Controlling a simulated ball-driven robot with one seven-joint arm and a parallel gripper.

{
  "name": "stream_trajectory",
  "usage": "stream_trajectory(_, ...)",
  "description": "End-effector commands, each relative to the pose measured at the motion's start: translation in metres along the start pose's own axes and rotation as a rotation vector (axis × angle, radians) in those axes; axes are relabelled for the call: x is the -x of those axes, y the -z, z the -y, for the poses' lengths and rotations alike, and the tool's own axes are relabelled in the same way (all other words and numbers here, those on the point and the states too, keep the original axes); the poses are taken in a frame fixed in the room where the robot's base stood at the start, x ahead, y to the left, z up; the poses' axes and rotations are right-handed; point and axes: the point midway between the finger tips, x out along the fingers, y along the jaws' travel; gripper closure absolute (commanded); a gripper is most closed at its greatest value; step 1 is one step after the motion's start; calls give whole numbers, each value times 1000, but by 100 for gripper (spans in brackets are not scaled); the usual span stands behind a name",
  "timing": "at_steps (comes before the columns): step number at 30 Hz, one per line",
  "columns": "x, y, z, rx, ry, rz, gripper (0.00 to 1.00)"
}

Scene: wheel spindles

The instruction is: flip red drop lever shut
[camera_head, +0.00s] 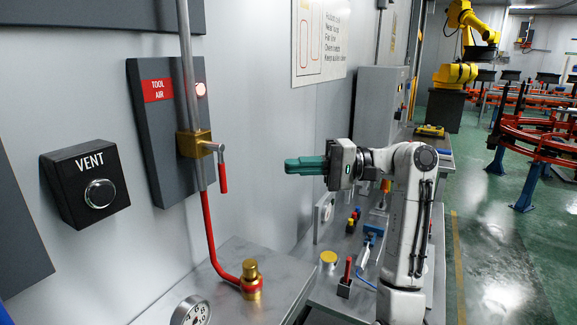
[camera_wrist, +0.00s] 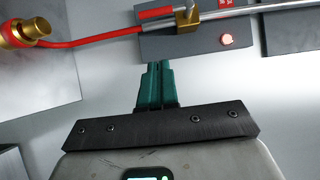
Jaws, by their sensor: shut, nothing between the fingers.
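The red drop lever (camera_head: 222,177) hangs down from a short metal arm on the brass valve (camera_head: 194,143), beside the vertical pipe. In the wrist view the red lever (camera_wrist: 155,13) lies near the top edge, left of the brass valve (camera_wrist: 187,18) and alongside the pipe. My gripper (camera_head: 288,166) has teal fingers, shut together with nothing between them. In the head view it is to the right of the lever and clearly apart from it, pointing left. In the wrist view the fingertips (camera_wrist: 160,66) point up towards the valve's grey panel.
The dark "TOOL AIR" panel (camera_head: 150,125) behind the pipe has a lit lamp (camera_head: 201,89). A black VENT button box (camera_head: 85,185) is at left. A red hose (camera_head: 215,240) runs down to a brass fitting (camera_head: 251,278) on the grey cabinet. A bench with small items is below my arm.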

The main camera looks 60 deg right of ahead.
Motion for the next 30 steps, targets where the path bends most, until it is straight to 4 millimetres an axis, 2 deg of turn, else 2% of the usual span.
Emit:
stream_trajectory(1,-11,-1,2,-1,0,6,100)
stream_trajectory(12,-82,-1,2,0,-1,4,100)
stream_trajectory(19,-101,-23,1,0,-1,1,100)
stream_trajectory(30,-106,-29,0,0,0,1,100)
